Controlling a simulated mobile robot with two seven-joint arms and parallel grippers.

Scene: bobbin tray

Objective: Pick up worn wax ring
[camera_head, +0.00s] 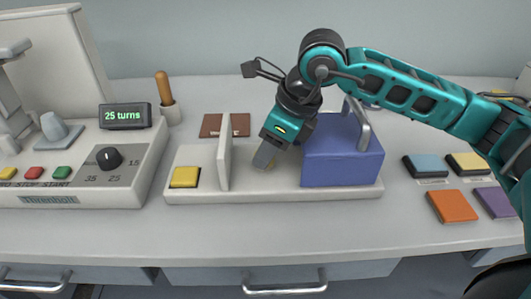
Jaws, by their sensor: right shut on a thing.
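My right gripper (264,157) reaches down from the right into the middle of a pale tray (240,196), between an upright white divider and a blue block. My left gripper is not in view.
The white divider (224,161) stands close left of the fingers, with a yellow square (185,177) beyond it. The blue block (343,166) with a metal handle stands close right. A winding machine (135,160) is at left. Coloured squares, one orange (452,206), lie at right.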

